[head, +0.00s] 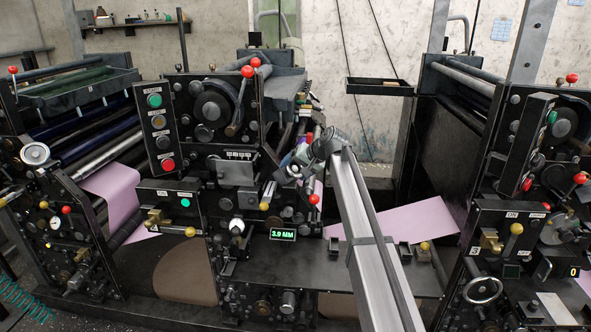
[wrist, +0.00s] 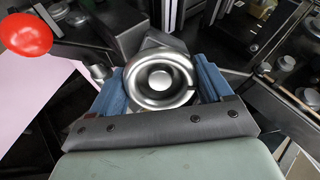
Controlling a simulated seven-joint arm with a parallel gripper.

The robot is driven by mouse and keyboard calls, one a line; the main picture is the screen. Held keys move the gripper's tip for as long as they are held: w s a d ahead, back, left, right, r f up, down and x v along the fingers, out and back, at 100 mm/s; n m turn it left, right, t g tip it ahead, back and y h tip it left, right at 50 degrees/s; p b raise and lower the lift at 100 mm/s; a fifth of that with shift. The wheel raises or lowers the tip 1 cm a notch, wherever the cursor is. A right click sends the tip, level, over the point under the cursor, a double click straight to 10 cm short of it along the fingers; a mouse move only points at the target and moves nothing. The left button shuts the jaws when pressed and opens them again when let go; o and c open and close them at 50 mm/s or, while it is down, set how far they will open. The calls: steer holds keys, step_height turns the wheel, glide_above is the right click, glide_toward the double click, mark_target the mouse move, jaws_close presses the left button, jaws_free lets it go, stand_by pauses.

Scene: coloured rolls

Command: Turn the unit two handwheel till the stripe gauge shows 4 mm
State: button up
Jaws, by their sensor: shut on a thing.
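In the wrist view the silver handwheel (wrist: 160,78) sits between the two blue fingers of my gripper (wrist: 160,88), which are shut on it from both sides. In the head view my gripper (head: 290,166) is at the right side of the middle printing unit. The held handwheel cannot be made out clearly there, behind the gripper and arm. The stripe gauge (head: 283,234) is a small lit display below the gripper, reading 3.9 MM in green.
A red ball knob (wrist: 27,34) is close to the left of my gripper in the wrist view. Other handwheels are on the left unit (head: 36,153) and right unit (head: 482,290). Pink web (head: 420,217) runs between the units. A dark shelf (head: 380,86) hangs at the back wall.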

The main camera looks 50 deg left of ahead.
steer(key=shift+m, duration=0.6)
steer(key=o, duration=1)
steer(key=shift+c, duration=0.2)
steer(key=v, duration=1.4)
